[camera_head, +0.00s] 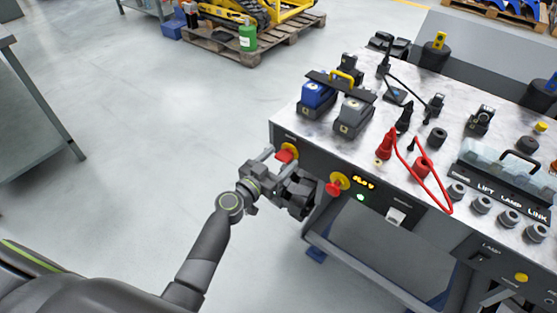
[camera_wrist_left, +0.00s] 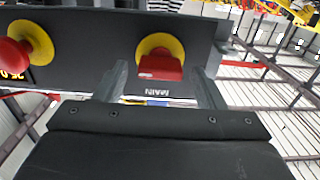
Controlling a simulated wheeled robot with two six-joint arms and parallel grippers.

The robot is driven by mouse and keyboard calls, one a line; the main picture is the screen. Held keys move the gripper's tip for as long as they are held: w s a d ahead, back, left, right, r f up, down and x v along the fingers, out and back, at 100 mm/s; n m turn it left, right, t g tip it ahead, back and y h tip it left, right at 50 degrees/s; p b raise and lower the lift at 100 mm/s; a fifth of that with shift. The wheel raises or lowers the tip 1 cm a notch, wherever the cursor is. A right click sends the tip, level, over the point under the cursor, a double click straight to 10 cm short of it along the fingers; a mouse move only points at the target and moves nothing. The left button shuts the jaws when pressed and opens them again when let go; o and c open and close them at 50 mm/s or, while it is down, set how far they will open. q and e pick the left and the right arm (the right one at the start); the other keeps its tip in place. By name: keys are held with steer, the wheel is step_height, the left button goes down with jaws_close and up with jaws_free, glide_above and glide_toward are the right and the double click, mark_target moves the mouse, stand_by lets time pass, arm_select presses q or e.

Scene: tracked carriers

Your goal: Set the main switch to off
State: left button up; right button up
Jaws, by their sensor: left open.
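The main switch (camera_head: 287,154) is a red handle on a round yellow plate, on the dark front panel of the bench near its left corner. In the left wrist view the main switch (camera_wrist_left: 160,66) sits above the word MAIN, which reads upside down, and its red bar lies about level. My left gripper (camera_head: 282,166) is open in front of it. In the wrist view the fingers of my left gripper (camera_wrist_left: 161,82) stand apart, one on each side of the red handle, with gaps visible.
A red knob on a yellow plate (camera_head: 335,186) is close to the right of my left gripper, beside a lit display (camera_head: 363,182). The bench top (camera_head: 330,140) holds battery packs, red and black cables and several knobs.

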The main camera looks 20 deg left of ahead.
arm_select(q)
steer(key=shift+c, duration=0.4)
steer(key=c, duration=0.9)
